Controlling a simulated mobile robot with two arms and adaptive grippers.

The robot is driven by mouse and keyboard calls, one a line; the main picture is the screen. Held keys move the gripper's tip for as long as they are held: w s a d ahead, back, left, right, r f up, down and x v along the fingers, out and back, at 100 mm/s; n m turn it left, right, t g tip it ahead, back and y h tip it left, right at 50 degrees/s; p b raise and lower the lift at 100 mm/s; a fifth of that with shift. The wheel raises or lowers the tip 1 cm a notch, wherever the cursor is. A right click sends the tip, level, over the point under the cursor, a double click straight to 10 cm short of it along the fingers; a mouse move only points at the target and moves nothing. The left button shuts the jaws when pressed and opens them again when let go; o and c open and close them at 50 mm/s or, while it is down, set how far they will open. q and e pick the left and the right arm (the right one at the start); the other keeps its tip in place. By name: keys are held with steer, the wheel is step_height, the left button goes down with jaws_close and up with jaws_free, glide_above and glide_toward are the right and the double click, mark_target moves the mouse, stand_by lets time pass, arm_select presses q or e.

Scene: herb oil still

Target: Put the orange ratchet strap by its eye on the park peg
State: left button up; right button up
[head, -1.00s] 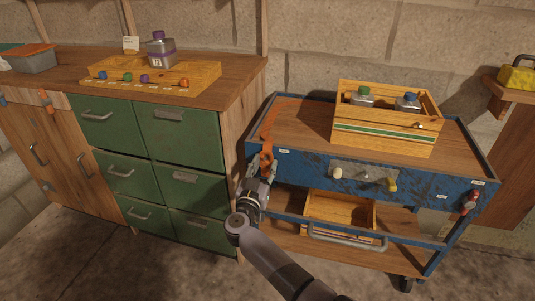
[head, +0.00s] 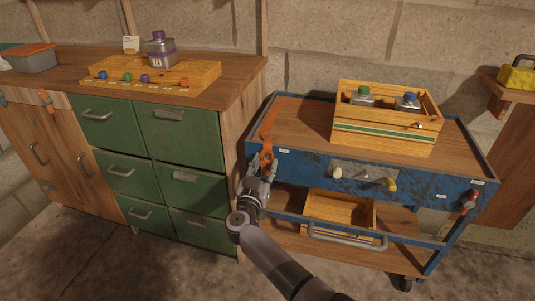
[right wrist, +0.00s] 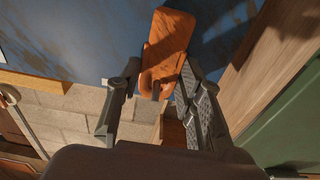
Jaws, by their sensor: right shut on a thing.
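The orange ratchet strap (head: 268,124) runs over the left end of the blue cart and hangs down its front left corner. My right gripper (head: 263,163) is shut on the lower orange part of the strap, just in front of the cart's corner post. In the right wrist view the orange part (right wrist: 170,40) lies between the two dark fingers, against the blue cart side. The strap's eye is not clear in either view. I cannot tell for sure which piece is the park peg. My left gripper is not in view.
The blue cart (head: 310,165) carries a wooden crate (head: 385,143) with bottles. An open wooden drawer box (head: 340,212) sits on its lower shelf. Green drawers (head: 180,135) stand close on the left. A red-handled part (head: 470,201) is at the cart's right end.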

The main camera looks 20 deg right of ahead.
steer(key=shift+f, duration=0.15)
stand_by(0.3)
steer(key=shift+f, duration=0.1)
steer(key=o, duration=1.2)
steer(key=shift+o, duration=0.2)
steer(key=v, duration=0.7)
steer(key=shift+s+a, duration=0.15)
